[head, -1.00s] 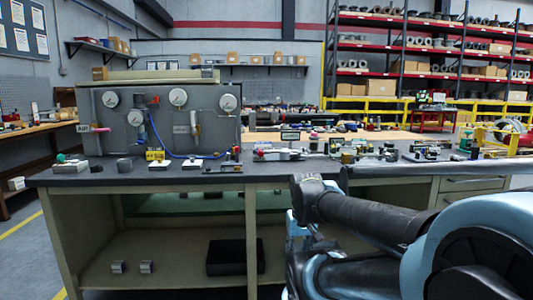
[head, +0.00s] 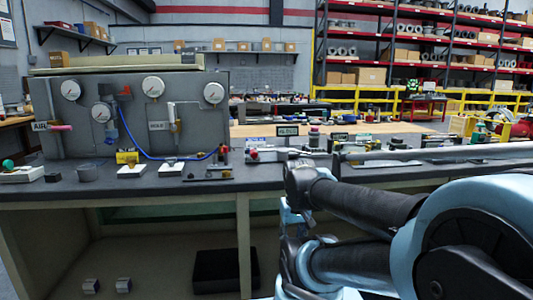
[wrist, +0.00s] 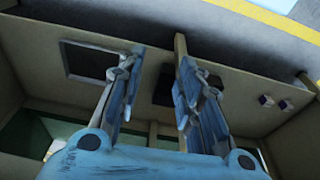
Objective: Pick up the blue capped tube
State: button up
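I cannot make out a blue capped tube in either view. A thin blue hose (head: 140,147) loops across the gauge panel, but it shows no cap. Small parts stand on the dark workbench (head: 110,191), too small to tell apart. In the wrist view my gripper (wrist: 156,70) is open, its two blue fingers apart with nothing between them. It faces the bench's lower shelf space. In the head view my arm reaches in from the right in front of the bench, and the fingers are not clear there.
The panel (head: 60,135) with several gauges stands at the back left of the bench. A black bin (head: 225,270) and two small grey blocks (head: 92,286) are on the lower shelf. A bench leg (head: 243,240) stands near my arm. Storage racks (head: 420,52) are behind.

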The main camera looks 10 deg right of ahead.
jog(key=w+a+r+n, duration=0.2)
jog(key=w+r+n, duration=0.7)
jog(key=w+r, duration=0.95)
jog(key=w+a+r+n, duration=0.2)
jog(key=w+r+n, duration=0.7)
jog(key=w+r, duration=1)
jog(key=shift+t, duration=0.4)
jog(key=shift+d+x, duration=0.15)
jog(key=shift+x, duration=4.6)
jog(key=shift+d+x, duration=0.15)
jog(key=shift+x, duration=4.55)
jog(key=shift+w, duration=0.15)
grip_shut()
